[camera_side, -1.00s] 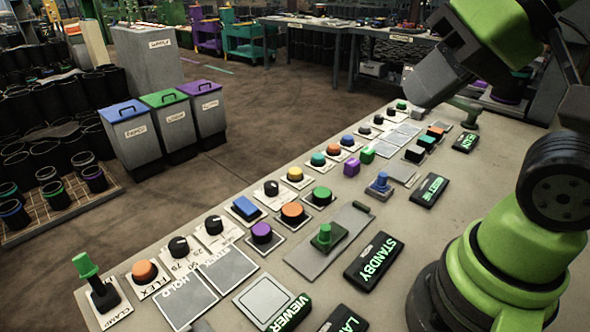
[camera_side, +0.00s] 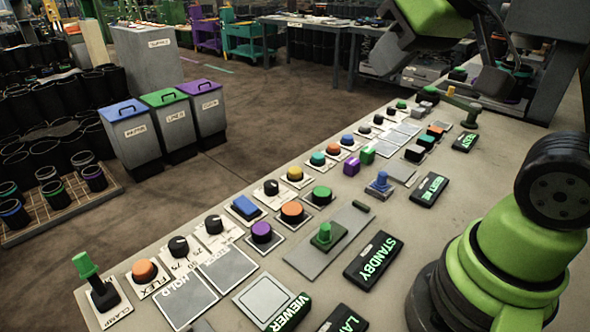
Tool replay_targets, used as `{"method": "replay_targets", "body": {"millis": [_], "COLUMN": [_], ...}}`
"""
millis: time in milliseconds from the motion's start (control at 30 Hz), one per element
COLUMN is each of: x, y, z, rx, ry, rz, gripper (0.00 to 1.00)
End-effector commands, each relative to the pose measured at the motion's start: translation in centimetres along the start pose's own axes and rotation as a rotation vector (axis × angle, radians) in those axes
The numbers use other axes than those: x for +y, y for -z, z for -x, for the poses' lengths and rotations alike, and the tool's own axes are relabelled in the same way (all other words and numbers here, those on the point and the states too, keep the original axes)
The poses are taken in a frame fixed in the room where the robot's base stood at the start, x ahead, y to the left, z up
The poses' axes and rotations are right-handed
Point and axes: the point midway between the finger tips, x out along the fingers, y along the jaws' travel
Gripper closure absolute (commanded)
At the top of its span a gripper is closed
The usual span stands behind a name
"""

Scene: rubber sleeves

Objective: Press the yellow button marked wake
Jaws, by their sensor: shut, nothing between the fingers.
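A round yellow button (camera_side: 295,173) sits on a small pale plate in the row of controls on the bench panel. Its label is too small to read, so I cannot confirm the word wake. My gripper (camera_side: 383,62) is at the upper right, well above and to the right of the yellow button and apart from it. It is shut and empty; its fingers are small and hard to make out.
Close to the yellow button are a black knob (camera_side: 271,187), a teal button (camera_side: 318,159) and a green button (camera_side: 322,195). Lidded bins (camera_side: 131,136) stand beyond the bench.

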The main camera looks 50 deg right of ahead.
Motion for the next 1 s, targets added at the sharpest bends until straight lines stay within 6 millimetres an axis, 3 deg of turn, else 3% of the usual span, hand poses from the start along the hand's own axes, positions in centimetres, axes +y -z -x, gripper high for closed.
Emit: {"method": "replay_targets", "body": {"millis": [200,400,500,667,800,1000], "x": [2.4,3.9,4.4,4.9,5.0,5.0], "y": [6.1,10.0,11.0,11.1,9.9,7.7], "z": [-5.4,-11.3,-14.7,-20.4,-24.7,-28.4], "rx": [0.072,0.118,0.132,0.150,0.162,0.175], "ry": [-0.134,-0.169,-0.155,-0.087,0.003,0.111], "rz": [0.255,0.515,0.646,0.847,0.992,1.113], "gripper": [1.00,1.00,1.00,1.00,1.00,1.00]}}
